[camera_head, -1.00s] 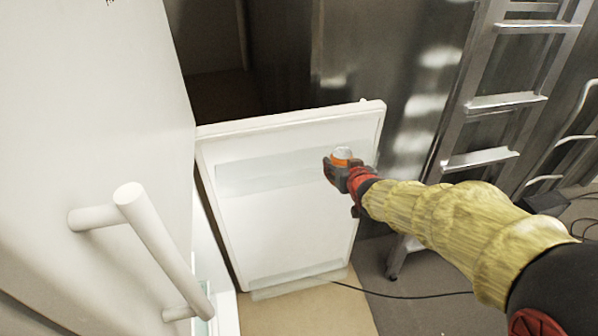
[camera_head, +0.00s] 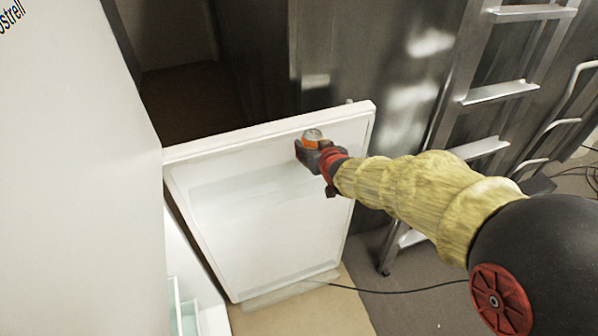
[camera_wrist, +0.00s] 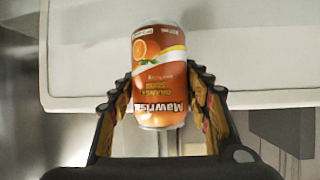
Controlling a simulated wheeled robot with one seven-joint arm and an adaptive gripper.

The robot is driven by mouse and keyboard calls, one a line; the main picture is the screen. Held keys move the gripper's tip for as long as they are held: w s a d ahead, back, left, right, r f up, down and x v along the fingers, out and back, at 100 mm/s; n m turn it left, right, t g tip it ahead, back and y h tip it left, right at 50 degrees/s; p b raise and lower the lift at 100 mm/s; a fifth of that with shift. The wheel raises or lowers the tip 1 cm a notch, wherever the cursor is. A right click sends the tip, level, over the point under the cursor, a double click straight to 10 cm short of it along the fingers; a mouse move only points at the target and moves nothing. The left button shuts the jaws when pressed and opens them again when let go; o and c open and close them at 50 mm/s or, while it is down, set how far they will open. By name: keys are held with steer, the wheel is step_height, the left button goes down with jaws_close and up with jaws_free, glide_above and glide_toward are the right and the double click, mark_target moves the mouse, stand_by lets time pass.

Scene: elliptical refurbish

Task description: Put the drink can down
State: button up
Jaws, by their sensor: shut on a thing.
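The drink can (camera_wrist: 158,75) is orange and white with an orange-fruit print. In the wrist view it sits between the two fingers of my gripper (camera_wrist: 160,100), which is shut on it; its printed brand name reads upside down there. In the head view the can (camera_head: 312,136) shows its silver top above my gripper (camera_head: 316,150). My gripper holds it in front of the upper part of an open white fridge door (camera_head: 270,240). The can's underside is hidden in the head view, and I cannot tell whether it touches anything.
A white upright panel (camera_head: 75,180) fills the left side. Pale fridge shelves (camera_head: 186,315) show below it. A metal ladder (camera_head: 500,93) stands at the right by a dark metallic wall (camera_head: 390,70). A black cable (camera_head: 400,291) lies on the floor.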

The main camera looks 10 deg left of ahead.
step_height(320, 180, down, 8)
steer(key=shift+f+b, duration=0.1)
steer(key=shift+b, duration=0.45)
steer(key=o, duration=1.6)
steer(key=shift+f, duration=0.15)
